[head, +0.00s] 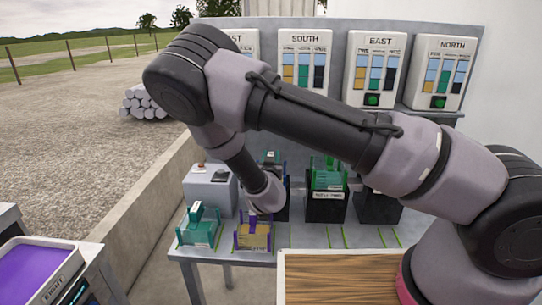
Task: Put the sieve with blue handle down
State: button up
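My arm reaches across the view, and its end with my gripper (266,204) points down over the left part of the grey table. The wrist hides the fingers, so I cannot see whether they are open or shut. Directly below is a purple-blue frame (238,238) with a tan-yellow piece (257,242) in it; I cannot tell if the gripper touches it. No sieve with a blue handle can be made out for certain.
A teal frame (199,232) stands left on the table. A grey box (209,188) and a black holder with a green rack (327,180) are behind. Panels labelled SOUTH (305,60), EAST (376,68) and NORTH (441,72) line the back. A purple tray (32,270) is lower left.

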jog(key=shift+o, duration=0.6)
jog(key=shift+r, duration=0.25)
jog(key=s, duration=1.2)
jog(key=shift+a, duration=0.15)
jog(key=shift+s+f, duration=0.1)
